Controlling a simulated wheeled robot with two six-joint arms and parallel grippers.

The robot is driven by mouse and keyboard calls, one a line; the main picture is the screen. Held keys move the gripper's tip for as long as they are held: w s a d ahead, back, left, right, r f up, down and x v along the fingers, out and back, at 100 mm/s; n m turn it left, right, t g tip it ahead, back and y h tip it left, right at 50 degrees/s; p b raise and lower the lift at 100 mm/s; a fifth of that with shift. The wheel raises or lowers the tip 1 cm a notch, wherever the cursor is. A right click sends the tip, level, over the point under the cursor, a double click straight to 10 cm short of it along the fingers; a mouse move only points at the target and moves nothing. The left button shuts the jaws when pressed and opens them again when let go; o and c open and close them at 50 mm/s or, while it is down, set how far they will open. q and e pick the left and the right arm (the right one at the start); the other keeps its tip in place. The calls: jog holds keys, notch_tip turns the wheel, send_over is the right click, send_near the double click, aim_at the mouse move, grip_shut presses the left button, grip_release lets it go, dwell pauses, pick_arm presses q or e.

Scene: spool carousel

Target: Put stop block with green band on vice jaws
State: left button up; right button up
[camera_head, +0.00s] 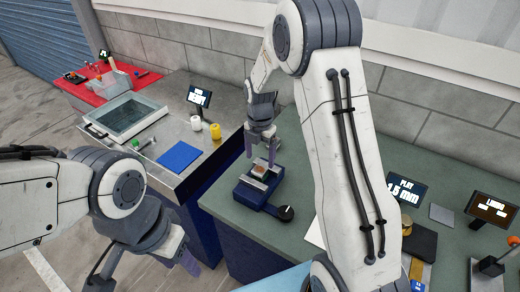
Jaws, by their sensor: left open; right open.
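The blue vice (250,194) stands on the green bench top, with a black round-ended handle at its front right. A small pale piece with a brownish patch (260,169) shows on top at its jaws; I cannot tell whether it is a block or part of the vice. My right gripper (261,152) is open, pointing down just above the vice jaws. My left gripper (146,276) is open at the lower left, in front of the steel table and away from the vice. I cannot make out a green band on any block; the gripper may hide part of the jaws.
A steel table (206,140) holds a tray (124,118), a blue mat (179,156), a small green-tipped item (136,143), and white and yellow cylinders (215,131). A red table (80,92) stands behind. Displays (404,190) stand at right. My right arm hides the bench middle.

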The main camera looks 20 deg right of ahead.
aim_at(260, 169)
jog(key=s+a+r+m, duration=0.4)
jog(key=s+a+r, duration=0.2)
jog(key=a+r, duration=0.2)
jog(key=s+a+r+m, duration=0.1)
jog(key=s+a+m, duration=0.3)
jog(key=s+m, duration=0.3)
jog(key=s+a+r+m+y, duration=0.1)
jog(key=s+a+m, duration=0.2)
jog(key=s+m, duration=0.4)
jog(key=s, duration=0.9)
jog(key=shift+s+a+b, duration=0.2)
jog(key=shift+a+b, duration=0.15)
jog(key=shift+b, duration=0.05)
jog(key=shift+f+b, duration=0.65)
